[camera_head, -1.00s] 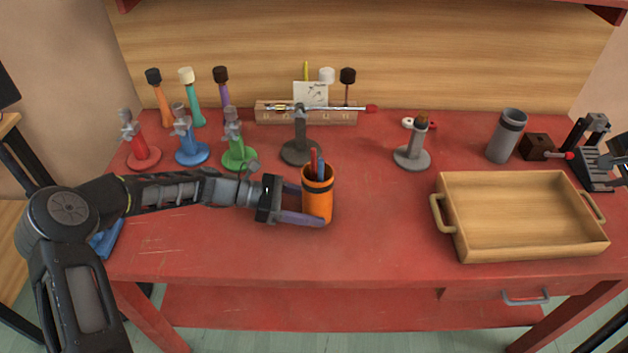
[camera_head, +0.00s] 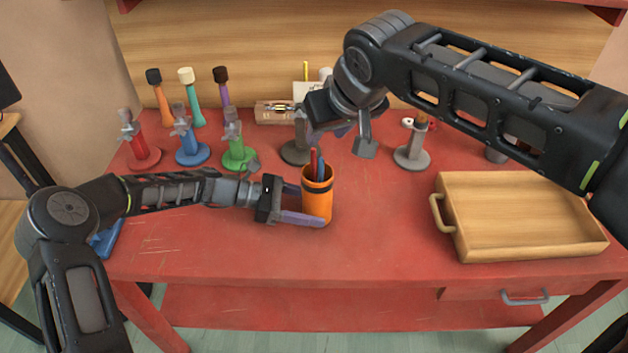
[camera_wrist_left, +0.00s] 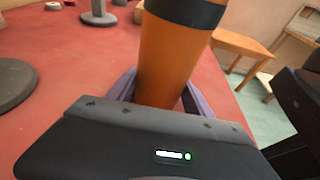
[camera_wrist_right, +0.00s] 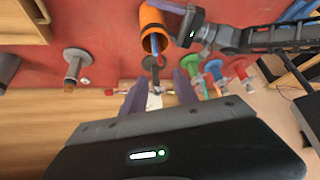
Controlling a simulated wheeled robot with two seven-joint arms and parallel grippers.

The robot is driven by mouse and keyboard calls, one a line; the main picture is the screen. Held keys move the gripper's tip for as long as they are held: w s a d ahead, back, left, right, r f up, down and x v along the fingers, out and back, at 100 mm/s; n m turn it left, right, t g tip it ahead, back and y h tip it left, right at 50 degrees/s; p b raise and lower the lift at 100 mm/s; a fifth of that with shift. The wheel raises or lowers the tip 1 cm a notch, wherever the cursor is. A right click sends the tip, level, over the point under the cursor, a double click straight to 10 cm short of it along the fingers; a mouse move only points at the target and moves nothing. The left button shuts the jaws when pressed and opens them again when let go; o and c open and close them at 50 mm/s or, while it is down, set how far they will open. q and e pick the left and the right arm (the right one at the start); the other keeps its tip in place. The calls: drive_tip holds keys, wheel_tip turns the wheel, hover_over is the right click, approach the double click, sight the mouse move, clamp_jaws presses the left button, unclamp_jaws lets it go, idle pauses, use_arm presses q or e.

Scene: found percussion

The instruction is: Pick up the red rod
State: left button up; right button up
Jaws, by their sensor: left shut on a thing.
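The red rod (camera_head: 313,160) stands in the orange cup (camera_head: 317,200), its upper end above the rim beside a blue rod (camera_head: 321,166). My left gripper (camera_head: 308,207) is shut around the cup low on its body; the cup is upright. The left wrist view shows the cup (camera_wrist_left: 172,60) between the fingers. My right gripper (camera_wrist_right: 161,80) has its fingers apart and empty, above and behind the cup in the head view.
A wooden tray (camera_head: 440,185) sits on the right of the red table (camera_head: 380,255). A grey stand (camera_head: 412,157) is behind it. Red, blue and green stands (camera_head: 238,155) and several coloured mallets (camera_head: 195,108) are at back left. Clear table lies in front of the cup.

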sight(315, 151)
drive_tip(key=shift+x, duration=3.45)
drive_tip(key=x, duration=0.5)
clamp_jaws()
